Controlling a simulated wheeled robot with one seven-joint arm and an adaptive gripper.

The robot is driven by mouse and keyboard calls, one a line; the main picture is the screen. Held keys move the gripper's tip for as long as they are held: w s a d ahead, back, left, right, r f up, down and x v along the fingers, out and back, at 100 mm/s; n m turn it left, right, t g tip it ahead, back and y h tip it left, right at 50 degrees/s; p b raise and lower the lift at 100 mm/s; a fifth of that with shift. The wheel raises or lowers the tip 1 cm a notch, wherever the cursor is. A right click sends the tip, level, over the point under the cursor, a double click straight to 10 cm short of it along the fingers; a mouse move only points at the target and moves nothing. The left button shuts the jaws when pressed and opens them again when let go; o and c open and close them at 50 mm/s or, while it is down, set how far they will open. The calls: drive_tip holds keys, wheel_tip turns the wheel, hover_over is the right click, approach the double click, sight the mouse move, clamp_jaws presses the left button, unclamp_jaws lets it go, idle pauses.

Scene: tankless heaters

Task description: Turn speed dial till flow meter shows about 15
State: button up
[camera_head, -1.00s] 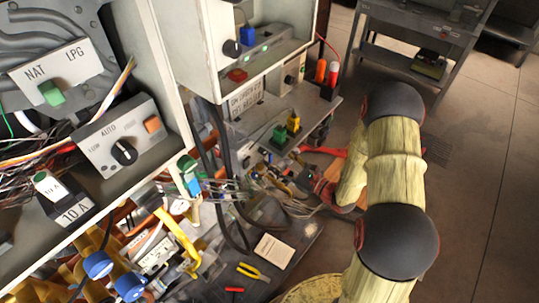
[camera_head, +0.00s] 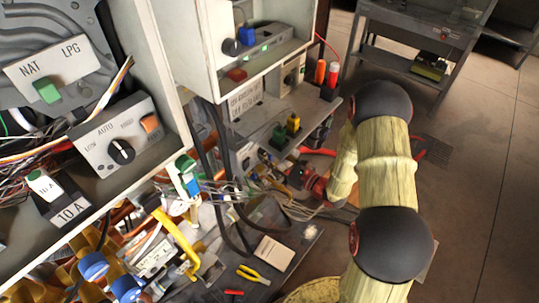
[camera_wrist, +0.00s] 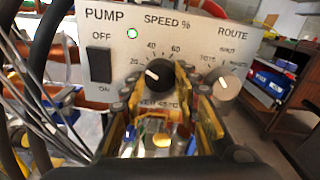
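In the wrist view, a grey pump panel (camera_wrist: 205,38) carries a black round speed dial (camera_wrist: 160,74). The dial's white pointer aims to the upper left, near the 20 mark of the speed scale. My gripper (camera_wrist: 154,88) is just in front of the panel, with its two yellowish fingers apart, one to the lower left of the dial and one at its right edge. I cannot tell whether the right finger touches the dial. Nothing is held clear of the panel. I cannot make out a flow meter reading.
Beside the speed dial are a black off/on switch (camera_wrist: 100,64), a lit green lamp (camera_wrist: 132,34) and a grey route knob (camera_wrist: 226,87). Dark hoses and wires hang at the left. In the head view, white cabinets (camera_head: 170,80) stand left; open floor (camera_head: 475,190) lies right.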

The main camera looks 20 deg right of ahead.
drive_tip(key=c, duration=0.5)
drive_tip(key=shift+p, duration=0.35)
drive_tip(key=shift+c, duration=0.2)
drive_tip(key=m+p, duration=0.2)
drive_tip(key=shift+r+m+p, duration=0.15)
drive_tip(key=shift+m+p, duration=0.15)
drive_tip(key=shift+m, duration=0.1)
drive_tip(key=shift+m+p, duration=1.25)
drive_tip(key=shift+m, duration=0.25)
drive_tip(key=o, duration=1.2)
drive_tip(key=shift+c, duration=0.2)
